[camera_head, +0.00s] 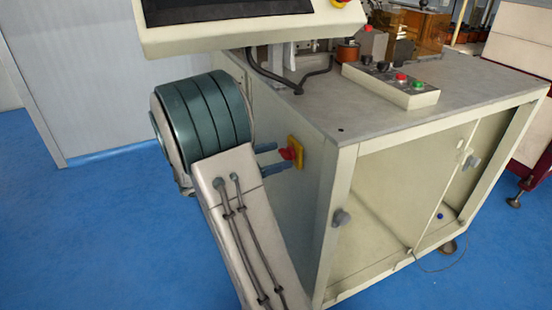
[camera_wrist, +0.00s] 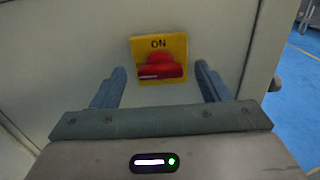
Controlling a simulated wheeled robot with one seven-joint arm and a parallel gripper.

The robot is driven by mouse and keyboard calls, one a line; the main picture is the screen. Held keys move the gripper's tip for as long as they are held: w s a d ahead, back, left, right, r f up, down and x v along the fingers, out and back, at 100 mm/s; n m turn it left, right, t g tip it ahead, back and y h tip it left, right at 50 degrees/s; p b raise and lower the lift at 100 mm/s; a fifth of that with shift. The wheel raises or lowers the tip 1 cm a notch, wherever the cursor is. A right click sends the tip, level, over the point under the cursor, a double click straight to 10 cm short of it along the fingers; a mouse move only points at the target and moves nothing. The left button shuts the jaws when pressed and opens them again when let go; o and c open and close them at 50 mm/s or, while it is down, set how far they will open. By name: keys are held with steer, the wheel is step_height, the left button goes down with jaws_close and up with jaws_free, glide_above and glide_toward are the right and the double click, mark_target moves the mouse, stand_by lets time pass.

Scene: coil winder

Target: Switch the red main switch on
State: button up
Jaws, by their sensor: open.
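The red main switch (camera_head: 290,153) sits on a yellow plate (camera_head: 298,146) on the left side wall of the machine cabinet. In the wrist view the red knob (camera_wrist: 158,67) lies roughly crosswise, with a white line on its left part. The word ON is printed above it on the yellow plate (camera_wrist: 178,44). My gripper (camera_head: 284,157) is open and faces the switch. In the wrist view its two blue-grey fingers (camera_wrist: 160,70) stand left and right of the knob, with visible space on both sides. I cannot tell whether the fingertips reach the knob's depth.
The cabinet top (camera_head: 365,105) carries a control box (camera_head: 391,86) with red and green buttons. A screen panel (camera_head: 240,25) overhangs at the top. The cabinet's front doors (camera_head: 375,220) are shut. Blue floor (camera_head: 110,230) is clear at the left.

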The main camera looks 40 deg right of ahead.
steer(key=shift+s+d, duration=0.1)
steer(key=shift+d, duration=0.3)
steer(key=c, duration=1)
